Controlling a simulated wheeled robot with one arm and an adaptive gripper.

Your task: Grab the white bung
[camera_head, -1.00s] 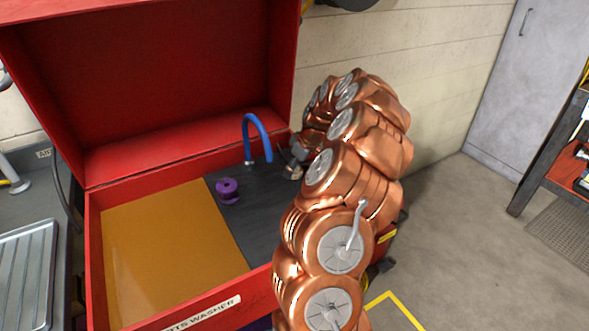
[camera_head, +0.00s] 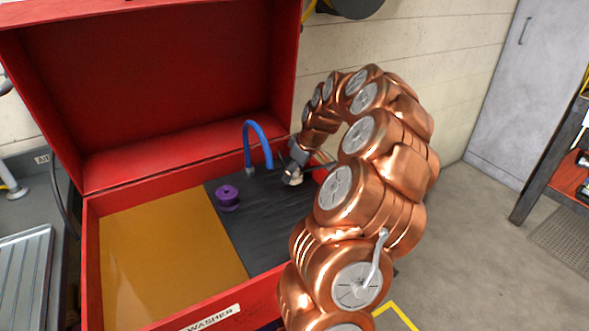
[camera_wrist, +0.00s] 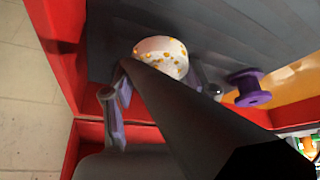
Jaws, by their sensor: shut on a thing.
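The white bung (camera_wrist: 160,50), pale with yellow spots, shows in the wrist view between the two fingers of my gripper (camera_wrist: 166,74). The fingers are shut on its sides. A dark bar of my gripper hides part of its near side. In the head view my gripper (camera_head: 293,175) is low over the dark right part of the parts washer, right of the blue hose. The bung cannot be made out clearly there. I cannot tell whether it touches the surface.
A purple spool (camera_head: 228,198) stands left of my gripper; it also shows in the wrist view (camera_wrist: 250,88). The curved blue hose (camera_head: 258,140) rises close by. The red washer (camera_head: 92,260) has high walls and an open lid behind. Its yellow area (camera_head: 160,245) is clear.

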